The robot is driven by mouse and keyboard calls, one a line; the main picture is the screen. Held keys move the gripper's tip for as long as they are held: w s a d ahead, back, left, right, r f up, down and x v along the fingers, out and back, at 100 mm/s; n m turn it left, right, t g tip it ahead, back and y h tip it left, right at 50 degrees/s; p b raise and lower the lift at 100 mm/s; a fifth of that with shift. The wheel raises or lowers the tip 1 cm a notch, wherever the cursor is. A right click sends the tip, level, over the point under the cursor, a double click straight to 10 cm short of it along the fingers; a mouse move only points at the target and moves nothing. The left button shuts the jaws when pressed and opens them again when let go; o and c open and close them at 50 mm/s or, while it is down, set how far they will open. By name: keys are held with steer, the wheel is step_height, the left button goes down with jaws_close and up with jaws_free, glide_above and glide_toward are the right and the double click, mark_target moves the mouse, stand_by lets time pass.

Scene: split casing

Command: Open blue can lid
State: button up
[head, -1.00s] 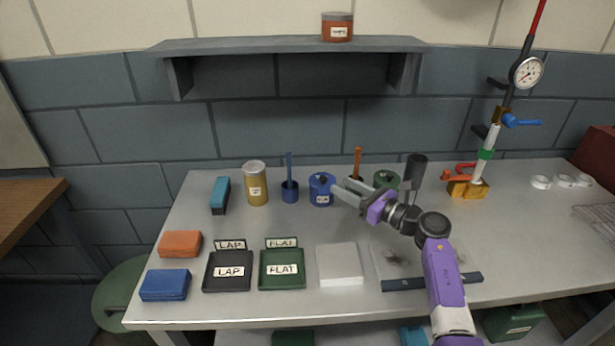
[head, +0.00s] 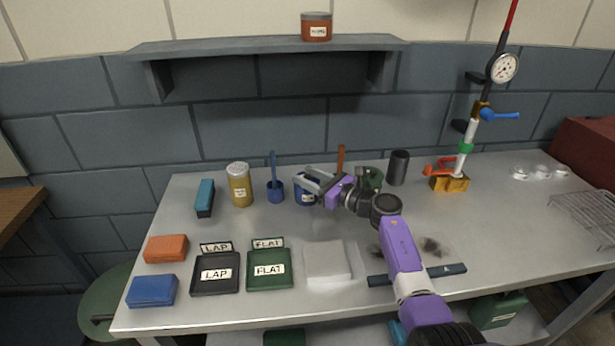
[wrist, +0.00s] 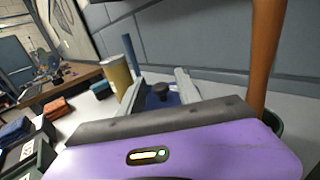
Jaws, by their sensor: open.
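The blue can (head: 304,195) stands on the grey bench behind the middle, partly hidden by my gripper in the head view. In the wrist view its blue lid with a dark knob (wrist: 159,92) lies between my two fingers. My gripper (head: 312,184) is open, with one finger on each side of the knob. I cannot tell whether either finger touches the knob. The lid looks seated on the can, though its rim is largely hidden.
An orange handle (head: 340,158) and a green can (head: 370,178) are close on the right. LAP (head: 215,273) and FLAT (head: 269,269) trays lie in front.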

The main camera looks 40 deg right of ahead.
jaws_close()
stand_by(1.4)
